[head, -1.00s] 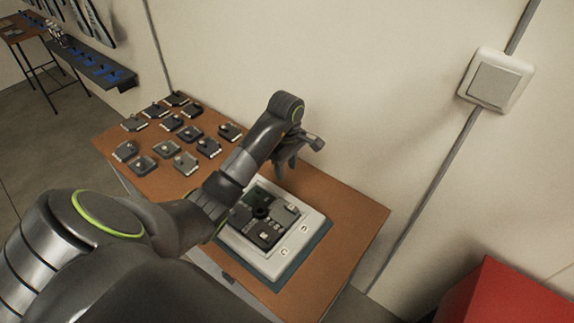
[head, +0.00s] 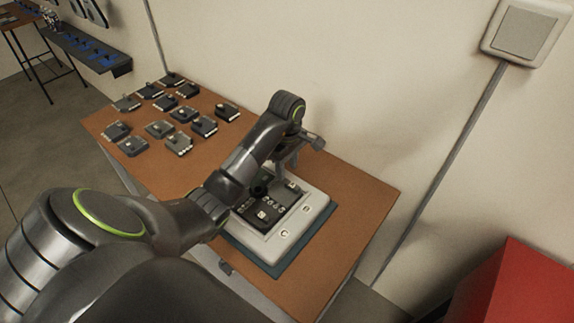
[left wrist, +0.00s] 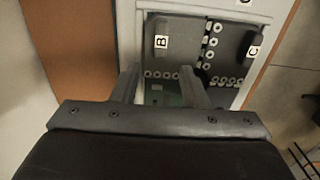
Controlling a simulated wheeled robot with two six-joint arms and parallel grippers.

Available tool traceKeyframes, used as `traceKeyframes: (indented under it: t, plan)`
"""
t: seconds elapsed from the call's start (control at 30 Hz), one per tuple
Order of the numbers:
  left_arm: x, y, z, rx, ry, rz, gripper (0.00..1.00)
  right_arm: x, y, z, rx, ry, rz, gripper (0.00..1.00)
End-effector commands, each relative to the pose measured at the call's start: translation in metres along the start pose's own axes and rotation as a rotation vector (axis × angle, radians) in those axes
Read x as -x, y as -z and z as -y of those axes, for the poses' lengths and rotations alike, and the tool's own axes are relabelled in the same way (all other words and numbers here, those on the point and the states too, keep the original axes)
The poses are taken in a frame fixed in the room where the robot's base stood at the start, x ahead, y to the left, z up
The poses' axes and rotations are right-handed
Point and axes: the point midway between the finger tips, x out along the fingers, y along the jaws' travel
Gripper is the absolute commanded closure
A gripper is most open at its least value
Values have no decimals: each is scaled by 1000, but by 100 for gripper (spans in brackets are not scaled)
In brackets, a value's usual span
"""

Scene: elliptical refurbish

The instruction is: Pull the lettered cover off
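A white casing (head: 318,212) sits on a teal mat on the brown table. Dark grey covers (head: 286,205) lie in its recess. In the left wrist view one dark cover (left wrist: 177,28) carries a raised grip lettered B (left wrist: 161,41), and a second raised grip is lettered C (left wrist: 254,52). A bare green board (left wrist: 160,94) shows between my fingers. My left gripper (left wrist: 160,78) is open and empty, its fingertips pointing toward the B cover's near edge. In the head view my left gripper (head: 284,166) is low over the casing's far side. I cannot tell whether it touches. My right gripper is out of view.
Several small dark modules (head: 178,142) lie on the table's left part. A wall with a switch (head: 520,35) stands behind the table. A red box (head: 512,288) is at the lower right. The table (head: 352,200) right of the casing is bare.

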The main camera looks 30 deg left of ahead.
Motion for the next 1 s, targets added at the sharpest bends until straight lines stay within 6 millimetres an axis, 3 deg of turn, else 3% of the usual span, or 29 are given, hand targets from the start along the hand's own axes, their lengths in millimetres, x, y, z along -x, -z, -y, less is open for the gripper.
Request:
traceKeyframes:
  t: [0.03,0.23,0.3,0.5,0.7,1.0]
  plan:
    - [-12,0,0,0,0,0,60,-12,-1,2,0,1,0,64]
    - [-33,0,0,0,0,0,60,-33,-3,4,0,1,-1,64]
    - [-38,0,0,1,4,2,60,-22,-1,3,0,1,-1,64]
    - [-54,0,0,0,1,0,60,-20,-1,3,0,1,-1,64]
    - [-55,0,0,0,0,0,60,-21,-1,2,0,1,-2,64]
    - [-54,0,0,0,0,0,97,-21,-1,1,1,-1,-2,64]
